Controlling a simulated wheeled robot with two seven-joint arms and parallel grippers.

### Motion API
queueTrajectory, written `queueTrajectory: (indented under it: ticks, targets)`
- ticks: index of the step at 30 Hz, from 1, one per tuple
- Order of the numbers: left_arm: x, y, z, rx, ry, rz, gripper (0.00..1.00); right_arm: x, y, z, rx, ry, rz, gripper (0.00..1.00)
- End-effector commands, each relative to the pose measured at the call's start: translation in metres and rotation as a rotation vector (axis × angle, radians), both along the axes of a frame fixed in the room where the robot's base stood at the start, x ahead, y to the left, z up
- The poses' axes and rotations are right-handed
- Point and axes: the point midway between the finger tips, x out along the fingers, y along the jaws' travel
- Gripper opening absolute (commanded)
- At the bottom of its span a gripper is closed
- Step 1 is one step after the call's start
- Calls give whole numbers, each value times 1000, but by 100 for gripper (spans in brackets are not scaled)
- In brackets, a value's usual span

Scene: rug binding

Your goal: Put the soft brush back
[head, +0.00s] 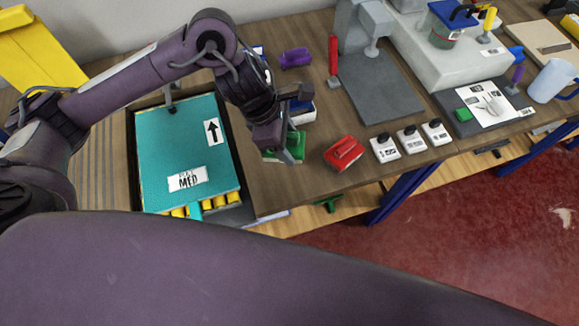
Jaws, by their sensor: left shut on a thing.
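My left gripper (278,152) reaches down from the left arm at the right of the teal panel. It is shut on a green block-like thing (297,146), partly hidden by the fingers. This may be the soft brush, but I cannot read any label on it. It is low over the wooden bench (300,190), and I cannot tell whether it touches it. A red block with a raised grip (343,154) lies just to its right. My right gripper is not in view.
A teal panel marked MED (160,150) lies left of the gripper. Small labelled white blocks with black knobs (409,140) stand right of the red block. A grey press (375,85), a red upright (333,55) and a purple piece (296,58) are behind. The bench's front edge is close.

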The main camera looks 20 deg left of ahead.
Motion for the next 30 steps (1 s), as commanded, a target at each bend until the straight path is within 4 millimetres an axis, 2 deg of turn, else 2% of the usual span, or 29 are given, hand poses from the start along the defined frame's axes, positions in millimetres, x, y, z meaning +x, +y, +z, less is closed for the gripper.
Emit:
queueTrajectory:
  ticks: [1,3,9,16,22,30]
  targets:
    - [-2,-1,-15,-3,8,3,27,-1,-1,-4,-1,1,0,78]
    - [-2,-1,-31,-4,9,2,27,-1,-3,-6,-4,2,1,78]
    - [-2,-1,-69,-3,7,2,27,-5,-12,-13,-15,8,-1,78]
    - [-1,-1,-89,-2,3,1,27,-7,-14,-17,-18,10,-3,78]
    - [-1,-1,-115,-3,3,2,27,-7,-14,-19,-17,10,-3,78]
    - [0,0,-118,0,-1,-1,27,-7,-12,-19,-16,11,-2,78]
